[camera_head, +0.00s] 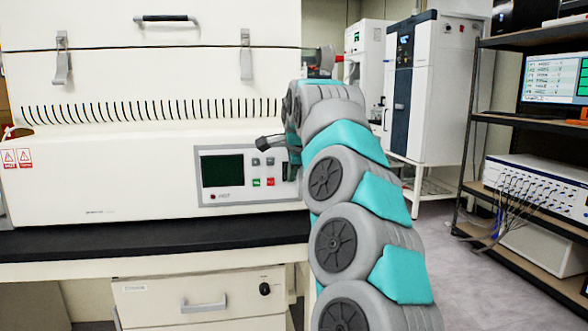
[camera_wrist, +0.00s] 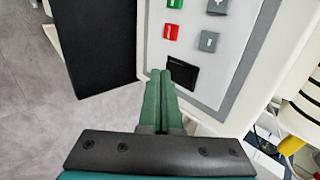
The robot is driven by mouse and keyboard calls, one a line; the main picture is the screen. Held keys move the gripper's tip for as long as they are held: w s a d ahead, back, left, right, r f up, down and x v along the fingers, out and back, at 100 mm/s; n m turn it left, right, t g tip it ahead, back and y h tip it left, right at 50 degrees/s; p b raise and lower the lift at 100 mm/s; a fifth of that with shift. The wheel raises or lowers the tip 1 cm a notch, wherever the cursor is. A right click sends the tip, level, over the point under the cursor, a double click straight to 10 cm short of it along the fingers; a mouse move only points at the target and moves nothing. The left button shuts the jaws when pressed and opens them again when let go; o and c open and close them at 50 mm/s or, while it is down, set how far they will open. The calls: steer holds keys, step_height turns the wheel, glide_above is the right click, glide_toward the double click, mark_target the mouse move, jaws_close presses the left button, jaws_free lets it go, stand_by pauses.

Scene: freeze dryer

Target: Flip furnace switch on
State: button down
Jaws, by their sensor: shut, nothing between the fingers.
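The furnace (camera_head: 120,170) is a large cream cabinet on a black bench top. Its control panel (camera_head: 235,195) has a dark green screen (camera_head: 223,170), grey buttons, and a green and a red button.
The black bench top (camera_head: 150,236) runs below the furnace, with a drawer (camera_head: 200,303) under it. A shelf rack (camera_head: 530,129) with a monitor and a cabled instrument stands at the right. White cabinets (camera_head: 440,85) stand behind. Grey floor lies open between.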

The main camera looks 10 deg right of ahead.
steer(key=shift+w, duration=0.55)
steer(key=shift+f, duration=0.1)
steer(key=shift+w+d+b, duration=0.15)
steer(key=shift+b, duration=0.65)
steer(key=shift+r+p, duration=0.5)
steer(key=shift+r, duration=0.4)
steer(key=shift+f, duration=0.1)
